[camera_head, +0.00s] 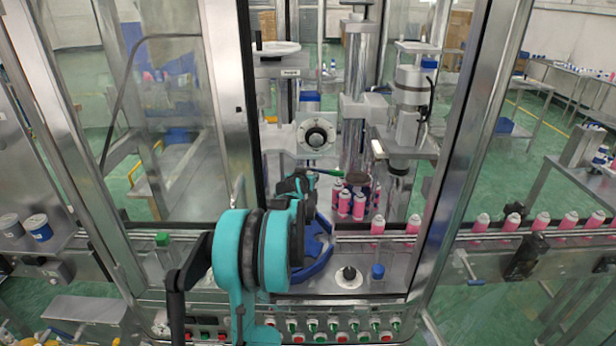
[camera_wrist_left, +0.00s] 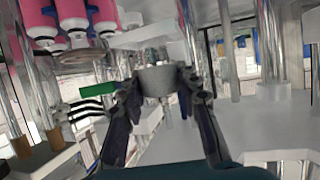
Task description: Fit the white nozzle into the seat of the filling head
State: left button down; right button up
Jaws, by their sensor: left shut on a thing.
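My left arm comes in from the bottom of the head view and reaches into the machine. Its gripper (camera_head: 296,182) is small and dark there, in front of the white machine block, and what it holds is hidden. In the left wrist view the dark fingers of my left gripper (camera_wrist_left: 160,84) are closed around a pale grey-white tapered piece, which I take to be the white nozzle (camera_wrist_left: 158,82). I cannot make out the seat of the filling head in either view, nor whether the nozzle touches it. My right gripper is not in view.
Several pink cans (camera_head: 358,206) stand right of the gripper, and more line the conveyor (camera_head: 470,238). A green bar (camera_wrist_left: 97,89) is close left of the fingers in the wrist view. Metal frame posts (camera_head: 228,95) flank the opening. A blue ring-shaped part (camera_head: 318,262) lies below.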

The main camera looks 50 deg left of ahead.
pick_arm(q)
jog(key=c, duration=1)
grip_release()
jog(key=shift+f, duration=0.1)
jog(key=shift+s, duration=0.1)
jog(key=v, duration=1.1)
jog(key=shift+s+d+r, duration=0.25)
